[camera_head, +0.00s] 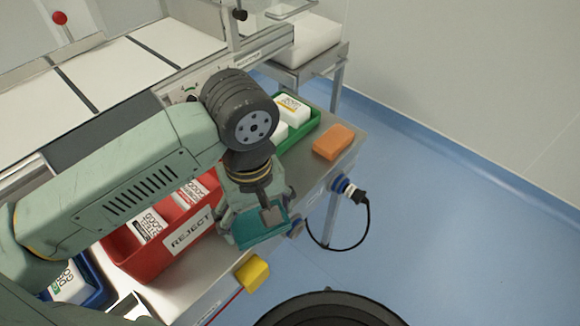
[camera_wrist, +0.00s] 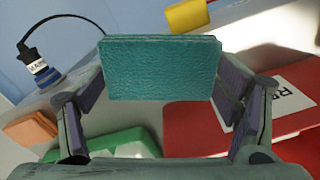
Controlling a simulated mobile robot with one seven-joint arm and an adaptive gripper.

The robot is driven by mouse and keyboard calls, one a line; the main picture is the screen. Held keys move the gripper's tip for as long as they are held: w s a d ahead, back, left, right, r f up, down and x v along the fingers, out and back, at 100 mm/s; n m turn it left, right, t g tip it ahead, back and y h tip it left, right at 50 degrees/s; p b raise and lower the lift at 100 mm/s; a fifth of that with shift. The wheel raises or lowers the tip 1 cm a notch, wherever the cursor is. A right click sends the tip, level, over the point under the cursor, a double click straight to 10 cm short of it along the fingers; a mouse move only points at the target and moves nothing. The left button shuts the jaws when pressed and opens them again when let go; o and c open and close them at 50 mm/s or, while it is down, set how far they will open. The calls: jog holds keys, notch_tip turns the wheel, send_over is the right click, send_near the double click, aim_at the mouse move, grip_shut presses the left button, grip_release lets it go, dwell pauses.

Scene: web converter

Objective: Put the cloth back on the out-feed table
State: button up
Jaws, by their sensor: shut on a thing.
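The cloth (camera_head: 258,230) is a teal folded pad with a rough surface. In the wrist view the cloth (camera_wrist: 160,72) spans the space between the two fingers. My gripper (camera_head: 262,212) is shut on it, pointing down near the front edge of the metal out-feed table (camera_head: 205,265), just right of the red REJECT bin. My gripper also shows in the wrist view (camera_wrist: 162,100), with a finger on each side of the cloth. I cannot tell whether the cloth touches the table top.
The red bin (camera_head: 187,243) and green tray (camera_head: 300,132) hold white packs. An orange block (camera_head: 334,141) lies at the table's right end, with bare metal around it. A yellow block (camera_head: 252,272) is at the front edge. A plug with a black cable (camera_head: 368,222) sticks out from the side.

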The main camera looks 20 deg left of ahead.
jog(key=p, duration=0.4)
send_over(289, 181)
jog(key=shift+s+d+f, duration=0.1)
jog(key=shift+s+f, duration=0.35)
jog(key=shift+f, duration=0.15)
jog(key=f, duration=0.1)
jog(key=f+p, duration=0.1)
jog(key=shift+w+f, duration=0.35)
jog(key=shift+w, duration=0.05)
jog(key=shift+f, duration=0.5)
jog(key=shift+f, duration=0.2)
jog(key=o, duration=1.2)
jog(key=shift+c, duration=0.2)
jog(key=shift+r, duration=0.45)
notch_tip(289, 181, up, 12)
jog(key=b, duration=0.1)
jog(key=shift+f, duration=0.25)
